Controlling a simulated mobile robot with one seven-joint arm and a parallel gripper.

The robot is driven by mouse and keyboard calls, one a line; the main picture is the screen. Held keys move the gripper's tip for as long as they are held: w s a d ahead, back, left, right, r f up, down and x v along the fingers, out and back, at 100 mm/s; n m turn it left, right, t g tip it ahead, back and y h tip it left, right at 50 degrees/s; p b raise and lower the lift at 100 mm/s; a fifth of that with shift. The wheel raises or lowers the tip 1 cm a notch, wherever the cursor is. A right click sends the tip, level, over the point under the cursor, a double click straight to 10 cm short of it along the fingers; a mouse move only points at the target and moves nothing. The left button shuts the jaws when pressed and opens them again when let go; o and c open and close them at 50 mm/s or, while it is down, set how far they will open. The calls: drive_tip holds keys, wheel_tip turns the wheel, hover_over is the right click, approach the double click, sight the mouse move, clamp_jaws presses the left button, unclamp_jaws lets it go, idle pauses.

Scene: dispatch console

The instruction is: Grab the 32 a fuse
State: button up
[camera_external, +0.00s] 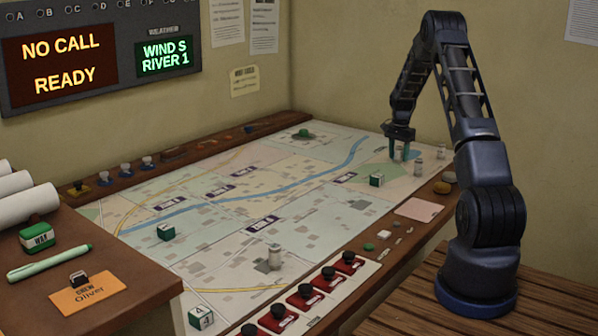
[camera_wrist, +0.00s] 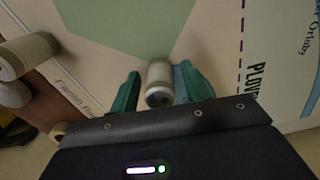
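Several pale cylinders look like fuses, but I can read no rating on them, so I cannot tell which is the 32 A fuse. In the wrist view one cream cylinder (camera_wrist: 159,82) with a dark end is between the green fingers of my gripper (camera_wrist: 160,72). A gap shows on its left; it is close to or touching the right finger. In the external view my gripper (camera_external: 399,151) is low over the map's far right part.
In the wrist view, two more cylinders, one upper (camera_wrist: 36,52) and one lower (camera_wrist: 14,95), are at the left. Red switches (camera_external: 305,297) line the front edge.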

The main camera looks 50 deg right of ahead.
drive_tip(key=c, duration=0.9)
drive_tip(key=shift+r, duration=0.15)
